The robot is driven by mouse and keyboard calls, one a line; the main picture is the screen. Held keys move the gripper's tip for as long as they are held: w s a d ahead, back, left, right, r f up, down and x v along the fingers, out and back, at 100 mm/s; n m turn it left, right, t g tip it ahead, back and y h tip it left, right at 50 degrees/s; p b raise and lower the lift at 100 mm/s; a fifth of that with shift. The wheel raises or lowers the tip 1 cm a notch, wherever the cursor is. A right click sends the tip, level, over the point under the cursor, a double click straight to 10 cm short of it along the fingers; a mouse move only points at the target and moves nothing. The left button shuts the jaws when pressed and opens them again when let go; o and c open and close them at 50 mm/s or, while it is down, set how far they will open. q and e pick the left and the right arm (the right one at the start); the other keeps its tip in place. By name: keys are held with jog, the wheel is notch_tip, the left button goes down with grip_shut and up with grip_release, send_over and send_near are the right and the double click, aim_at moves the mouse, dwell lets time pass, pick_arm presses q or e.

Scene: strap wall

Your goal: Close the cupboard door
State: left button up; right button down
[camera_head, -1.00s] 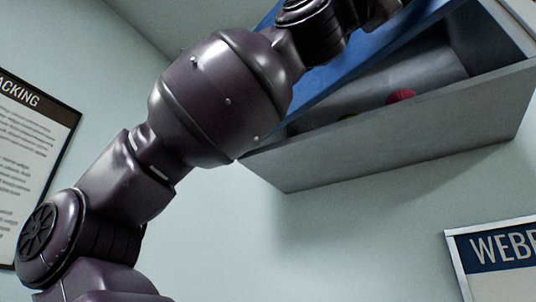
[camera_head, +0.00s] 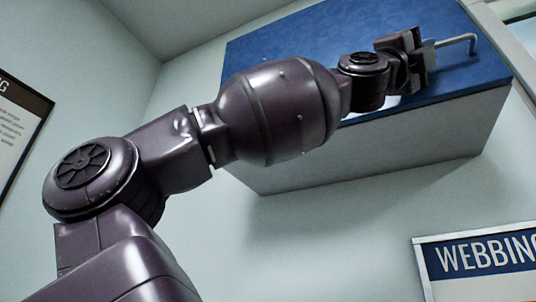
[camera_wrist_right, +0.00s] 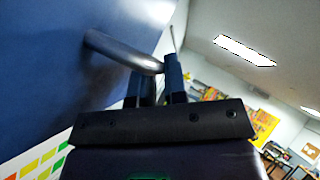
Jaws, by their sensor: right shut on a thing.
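The cupboard (camera_head: 380,155) is a pale grey box high on the wall, seen from below. Its blue door (camera_head: 290,55) covers the front and looks flush with the box in the head view. A silver bar handle (camera_head: 458,42) stands out near the door's right edge. My right gripper (camera_head: 432,47) is at the handle. In the right wrist view, my right gripper's fingers (camera_wrist_right: 160,85) are shut on the end of the handle (camera_wrist_right: 125,50), beside the blue door face (camera_wrist_right: 45,60). The cupboard's inside is hidden. My left gripper is not in view.
A framed "WEBBING" sign (camera_head: 485,260) hangs on the wall below the cupboard at right. Another framed poster (camera_head: 20,140) hangs at far left. The wall between them is bare. The right wrist view shows an open room behind the gripper with a ceiling light (camera_wrist_right: 244,50).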

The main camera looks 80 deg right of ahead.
jog(key=shift+w+d+r+h, duration=0.1)
jog(key=shift+d+r+h, duration=0.1)
jog(key=shift+h, duration=0.1)
jog(key=c, duration=1.6)
grip_release()
jog(key=o, duration=0.4)
jog(key=shift+s+d+f, duration=0.1)
jog(key=shift+s+d, duration=0.1)
jog(key=shift+d, duration=0.15)
jog(key=shift+o, duration=0.2)
jog(key=shift+a, duration=0.25)
jog(key=shift+f, duration=0.1)
